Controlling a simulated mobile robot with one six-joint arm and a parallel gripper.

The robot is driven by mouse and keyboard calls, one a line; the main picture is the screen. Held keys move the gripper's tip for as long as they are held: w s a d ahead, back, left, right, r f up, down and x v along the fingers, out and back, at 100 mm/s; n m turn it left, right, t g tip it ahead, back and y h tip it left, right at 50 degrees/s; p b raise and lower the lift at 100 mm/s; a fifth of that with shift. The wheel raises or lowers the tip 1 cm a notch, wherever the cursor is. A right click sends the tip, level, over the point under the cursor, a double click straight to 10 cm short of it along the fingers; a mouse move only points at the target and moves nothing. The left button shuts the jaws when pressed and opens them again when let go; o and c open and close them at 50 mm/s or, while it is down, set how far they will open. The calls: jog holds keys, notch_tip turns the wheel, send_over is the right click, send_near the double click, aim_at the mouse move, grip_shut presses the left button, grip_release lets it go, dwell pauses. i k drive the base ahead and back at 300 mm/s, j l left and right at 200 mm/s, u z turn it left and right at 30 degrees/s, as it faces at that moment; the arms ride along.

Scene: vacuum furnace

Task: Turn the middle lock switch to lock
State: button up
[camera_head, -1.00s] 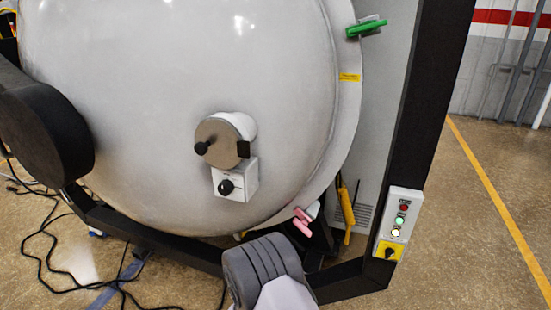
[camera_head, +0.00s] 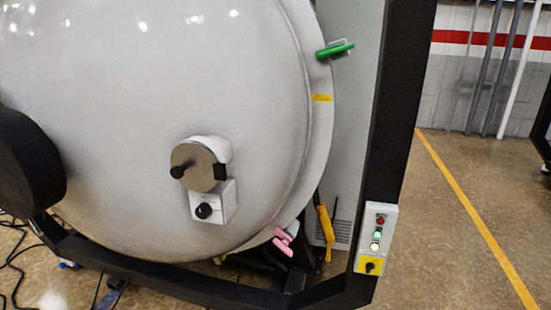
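A round grey furnace door (camera_head: 130,100) fills the left half of the head view. On it sits a metal disc with a black knob (camera_head: 194,166). Just below is a white box (camera_head: 227,204) with a black rotary switch (camera_head: 204,211). A green handle (camera_head: 335,50) is at the upper right of the door rim, and a pink handle (camera_head: 284,241) is at the lower right. I cannot tell which of these is the middle lock switch, or its lock position. My gripper is not in view.
A control panel (camera_head: 376,236) with red, green and white buttons and a black switch on yellow is on the dark frame post (camera_head: 396,110). A yellow handle (camera_head: 326,228) stands beside the rim. Black cables lie at lower left. The floor at right (camera_head: 450,230) is clear.

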aim_at(370, 266)
jog(key=i+j+z, duration=0.15)
jog(key=j+z, duration=0.15)
jog(key=z, duration=0.15)
jog(key=j+z, duration=0.4)
jog(key=i+j+z, duration=0.1)
jog(key=j+z, duration=0.2)
jog(key=z, duration=0.15)
